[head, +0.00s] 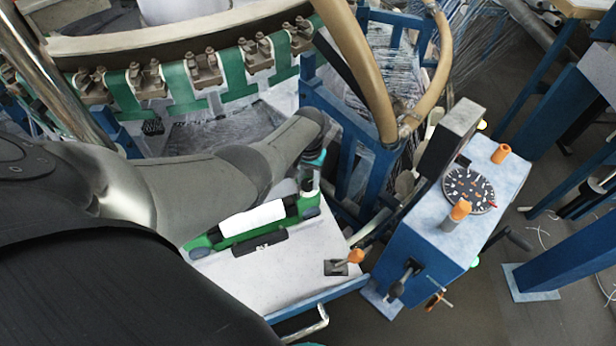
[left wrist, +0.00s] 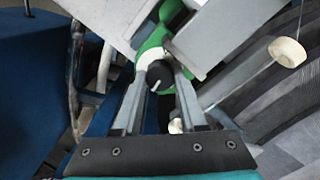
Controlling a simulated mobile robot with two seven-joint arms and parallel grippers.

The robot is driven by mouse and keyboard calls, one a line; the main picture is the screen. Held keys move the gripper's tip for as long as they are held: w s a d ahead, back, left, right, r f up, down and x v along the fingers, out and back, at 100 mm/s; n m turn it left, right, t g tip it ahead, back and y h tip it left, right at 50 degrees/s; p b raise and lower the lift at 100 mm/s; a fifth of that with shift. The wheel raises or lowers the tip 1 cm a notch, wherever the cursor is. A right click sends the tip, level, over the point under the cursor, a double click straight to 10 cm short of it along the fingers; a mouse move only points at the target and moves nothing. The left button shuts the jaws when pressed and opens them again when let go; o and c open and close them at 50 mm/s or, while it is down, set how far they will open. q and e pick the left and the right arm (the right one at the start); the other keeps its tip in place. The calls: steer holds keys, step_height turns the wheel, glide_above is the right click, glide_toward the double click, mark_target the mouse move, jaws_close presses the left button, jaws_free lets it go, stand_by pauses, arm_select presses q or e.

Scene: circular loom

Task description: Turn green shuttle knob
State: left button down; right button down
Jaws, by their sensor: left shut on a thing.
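The green shuttle (head: 205,243) lies on a pale tray (head: 315,245), with a white roll and a small black labelled part along it. My left arm reaches in from the left, and its gripper (head: 309,186) points down at the shuttle's right end. In the left wrist view the black round knob (left wrist: 158,77), with a white mark on its face, sits on the green shuttle body (left wrist: 152,43). The fingers of my left gripper are shut on the knob from both sides. In the head view the knob is hidden behind the gripper. My right gripper is out of view.
A blue control box (head: 425,240) with a dial and orange knobs stands to the right. An orange-tipped lever (head: 355,256) rises from the tray's right corner. The loom ring (head: 170,45) with green straps curves behind my arm. Tan hoops stand near my gripper.

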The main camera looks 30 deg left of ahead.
mark_target(308, 182)
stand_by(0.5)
arm_select(q)
steer(key=c, duration=0.7)
jaws_free()
steer(key=shift+c, duration=0.2)
step_height(308, 182, up, 15)
steer(key=p, duration=0.7)
steer(key=shift+r, duration=0.1)
